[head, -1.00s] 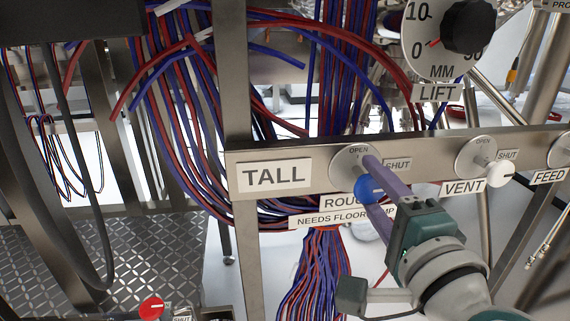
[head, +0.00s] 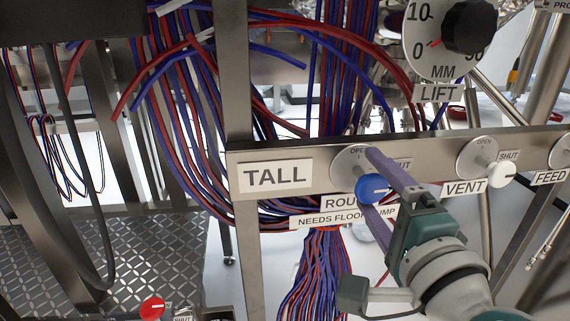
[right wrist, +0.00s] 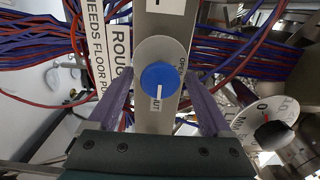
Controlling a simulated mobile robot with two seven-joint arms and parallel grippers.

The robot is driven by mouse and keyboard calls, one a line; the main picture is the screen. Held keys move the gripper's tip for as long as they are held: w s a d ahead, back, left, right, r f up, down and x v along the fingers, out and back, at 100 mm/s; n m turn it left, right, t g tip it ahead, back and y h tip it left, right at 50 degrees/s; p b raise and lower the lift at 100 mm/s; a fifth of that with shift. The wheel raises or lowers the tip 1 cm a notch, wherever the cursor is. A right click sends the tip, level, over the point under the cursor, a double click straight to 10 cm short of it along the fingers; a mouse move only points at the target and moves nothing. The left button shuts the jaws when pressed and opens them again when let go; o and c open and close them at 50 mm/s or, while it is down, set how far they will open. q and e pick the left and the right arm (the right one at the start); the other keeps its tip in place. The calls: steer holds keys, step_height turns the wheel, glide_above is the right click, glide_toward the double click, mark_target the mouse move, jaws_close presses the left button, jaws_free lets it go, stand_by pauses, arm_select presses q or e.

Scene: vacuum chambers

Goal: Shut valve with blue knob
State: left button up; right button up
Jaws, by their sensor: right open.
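The blue knob (head: 371,188) sits on a round metal plate above the ROUGH label, on the metal rail right of the TALL label. In the right wrist view the blue knob (right wrist: 158,77) is near the centre, and its white line points toward the SHUT mark, away from OPEN. My right gripper (head: 368,181) is open, with its purple fingers on either side of the knob. In the wrist view gaps show between the knob and both fingers of the right gripper (right wrist: 157,82). One finger partly covers the SHUT mark in the head view. My left gripper is not in view.
The VENT valve's white knob (head: 501,175) is farther right on the rail. The LIFT dial (head: 448,40) is above it. Red and blue cable bundles (head: 180,110) hang behind the rail. A red knob (head: 152,308) is at the lower left.

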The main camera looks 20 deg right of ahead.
steer(key=v, duration=1)
